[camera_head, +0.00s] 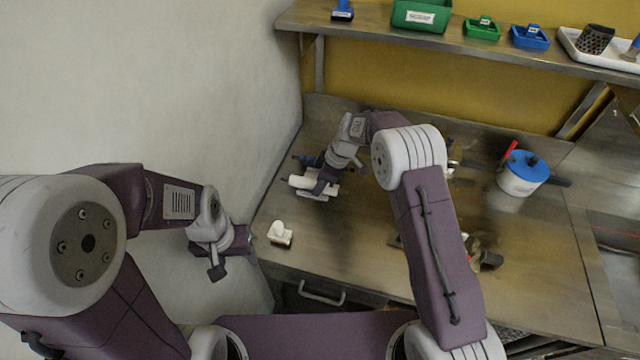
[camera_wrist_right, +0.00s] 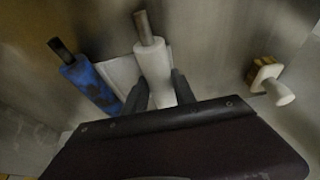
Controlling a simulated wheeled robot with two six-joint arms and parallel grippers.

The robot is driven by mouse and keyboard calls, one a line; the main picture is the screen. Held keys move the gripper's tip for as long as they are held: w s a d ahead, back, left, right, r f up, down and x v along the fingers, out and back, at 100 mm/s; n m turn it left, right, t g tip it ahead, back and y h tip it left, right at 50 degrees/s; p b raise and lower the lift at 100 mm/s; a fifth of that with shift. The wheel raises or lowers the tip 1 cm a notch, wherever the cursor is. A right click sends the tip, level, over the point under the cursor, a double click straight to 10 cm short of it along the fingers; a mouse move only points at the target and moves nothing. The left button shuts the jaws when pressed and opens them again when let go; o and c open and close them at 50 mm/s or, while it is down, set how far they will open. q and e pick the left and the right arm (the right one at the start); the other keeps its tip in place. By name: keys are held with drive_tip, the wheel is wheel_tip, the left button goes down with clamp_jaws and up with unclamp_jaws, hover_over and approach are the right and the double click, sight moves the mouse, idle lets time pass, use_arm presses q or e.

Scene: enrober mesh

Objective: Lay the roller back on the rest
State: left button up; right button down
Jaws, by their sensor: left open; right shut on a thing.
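A white roller (camera_head: 301,183) is held in my right gripper (camera_head: 326,184) at the left end of the worktop. In the right wrist view the white roller (camera_wrist_right: 152,64) stands between the two fingers (camera_wrist_right: 160,92), its grey end pointing away. A pale flat piece, apparently the rest (camera_wrist_right: 121,74), shows beside and under the roller; it also shows in the head view (camera_head: 316,197). I cannot tell whether the roller touches it. A blue roller (camera_wrist_right: 92,84) lies just left of it, partly hidden in the head view (camera_head: 306,160). My left gripper (camera_head: 226,262) is open and empty off the table's left edge.
A white pot with a blue lid (camera_head: 523,173) stands at the right. A shelf (camera_head: 460,42) with green and blue bins runs above the back. The wall is close on the left.

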drive_tip(key=shift+f, duration=0.15)
drive_tip(key=c, duration=0.9)
unclamp_jaws()
drive_tip(key=shift+c, duration=0.2)
drive_tip(key=shift+r+p, duration=2.05)
drive_tip(key=shift+r, duration=1.5)
drive_tip(key=shift+f, duration=0.1)
